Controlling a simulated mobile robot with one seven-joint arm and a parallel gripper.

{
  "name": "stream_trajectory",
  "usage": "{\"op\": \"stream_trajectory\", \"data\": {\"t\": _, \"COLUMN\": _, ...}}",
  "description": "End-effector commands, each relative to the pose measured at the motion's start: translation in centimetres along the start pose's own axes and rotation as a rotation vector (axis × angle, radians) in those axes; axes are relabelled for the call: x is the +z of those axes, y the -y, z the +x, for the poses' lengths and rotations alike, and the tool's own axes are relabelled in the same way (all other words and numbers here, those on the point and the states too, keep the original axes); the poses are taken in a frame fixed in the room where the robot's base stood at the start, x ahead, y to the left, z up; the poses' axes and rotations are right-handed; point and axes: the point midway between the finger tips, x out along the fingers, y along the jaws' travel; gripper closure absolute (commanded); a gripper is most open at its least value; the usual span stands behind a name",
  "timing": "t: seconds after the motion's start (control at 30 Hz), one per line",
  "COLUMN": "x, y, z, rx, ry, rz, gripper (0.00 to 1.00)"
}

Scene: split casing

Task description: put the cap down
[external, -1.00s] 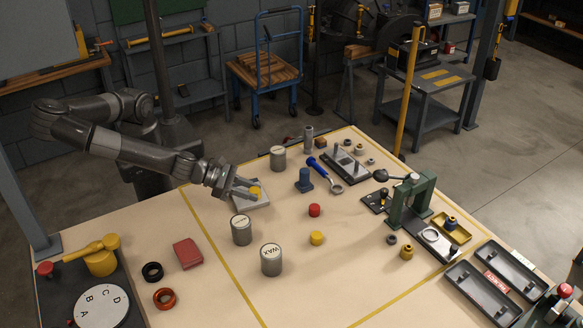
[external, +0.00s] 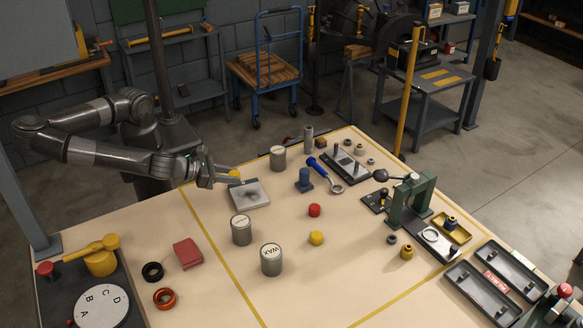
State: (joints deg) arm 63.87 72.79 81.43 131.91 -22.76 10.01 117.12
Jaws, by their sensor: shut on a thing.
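My gripper (external: 228,180) is near the far left side of the table, shut on a small yellow cap (external: 234,174). The cap is held above the table, just behind and left of a grey square plate (external: 247,194). The plate has a darker patch in its middle. A second yellow cap (external: 316,238) and a red cap (external: 314,210) stand on the tabletop near its middle, apart from my gripper. The fingertips are small in this view, so their exact contact on the cap is hard to see.
Grey cans stand behind the plate (external: 278,157) and in front of it (external: 241,230), with a WAX can (external: 271,260) nearer. A blue-handled tool (external: 325,174) and a green press (external: 412,205) are to the right. The tabletop (external: 345,280) at front centre is clear.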

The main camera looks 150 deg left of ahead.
Motion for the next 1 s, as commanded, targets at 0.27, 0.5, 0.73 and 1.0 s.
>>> {"op": "stream_trajectory", "data": {"t": 0.27, "x": -0.8, "y": -0.8, "z": 5.5, "rx": 0.003, "ry": 0.000, "rz": -0.001, "gripper": 0.90}}
{"op": "stream_trajectory", "data": {"t": 0.5, "x": -1.2, "y": -0.9, "z": 7.4, "rx": -0.001, "ry": 0.000, "rz": 0.001, "gripper": 0.90}}
{"op": "stream_trajectory", "data": {"t": 0.73, "x": -3.7, "y": -1.0, "z": 8.6, "rx": 0.000, "ry": 0.001, "rz": 0.003, "gripper": 0.90}}
{"op": "stream_trajectory", "data": {"t": 1.0, "x": -4.9, "y": -0.9, "z": 9.0, "rx": -0.001, "ry": 0.001, "rz": 0.000, "gripper": 0.90}}
